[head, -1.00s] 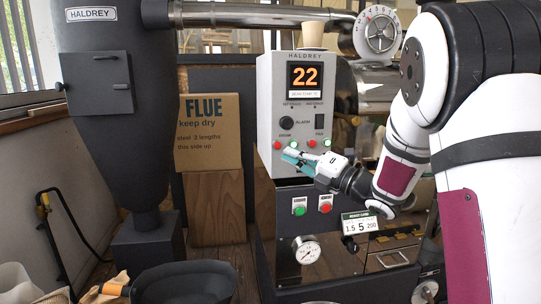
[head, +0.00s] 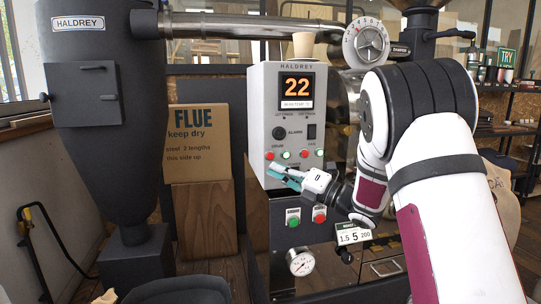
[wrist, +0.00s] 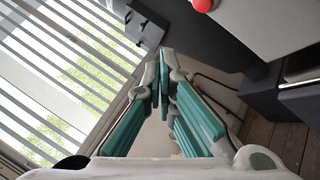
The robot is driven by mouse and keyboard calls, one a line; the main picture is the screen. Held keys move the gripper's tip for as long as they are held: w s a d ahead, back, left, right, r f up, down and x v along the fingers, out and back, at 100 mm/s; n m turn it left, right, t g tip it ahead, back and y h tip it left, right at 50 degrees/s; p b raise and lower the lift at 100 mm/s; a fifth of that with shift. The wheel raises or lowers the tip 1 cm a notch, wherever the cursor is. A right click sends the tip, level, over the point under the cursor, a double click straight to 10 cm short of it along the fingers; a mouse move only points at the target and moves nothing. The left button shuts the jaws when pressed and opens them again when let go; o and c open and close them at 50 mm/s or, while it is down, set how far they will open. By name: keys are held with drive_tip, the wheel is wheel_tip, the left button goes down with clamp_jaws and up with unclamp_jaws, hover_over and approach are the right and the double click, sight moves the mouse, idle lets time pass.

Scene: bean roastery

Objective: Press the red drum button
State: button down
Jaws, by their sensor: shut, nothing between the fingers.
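The grey control panel (head: 289,105) stands upright with a lit display reading 22. Below the drum label on its left is a red button (head: 270,156), with a green drum button (head: 286,155) to its right. My gripper (head: 272,170), with teal fingers, is shut and empty in front of the panel, its tips just below the red drum button in the picture. I cannot tell the remaining depth between them. In the wrist view the closed fingers (wrist: 163,75) point upward in the picture. A red button (wrist: 203,4) shows at the top edge, right of the tips.
Another red button (head: 304,154) and green button (head: 318,153) sit under the gas label. Lower down are a green button (head: 293,216) and a red button (head: 319,214). A dark hopper (head: 100,120) and a cardboard box (head: 197,140) stand left of the panel.

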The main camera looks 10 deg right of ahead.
sight(270, 156)
drive_tip(key=shift+w+b, duration=0.55)
drive_tip(key=shift+w, duration=2.2)
drive_tip(key=shift+w+b, duration=0.15)
drive_tip(key=shift+b, duration=0.2)
drive_tip(key=shift+w, duration=0.25)
drive_tip(key=shift+w+b, duration=0.4)
drive_tip(key=shift+b, duration=0.25)
drive_tip(key=shift+s, duration=0.1)
drive_tip(key=shift+s+b, duration=0.6)
drive_tip(key=shift+s, duration=0.15)
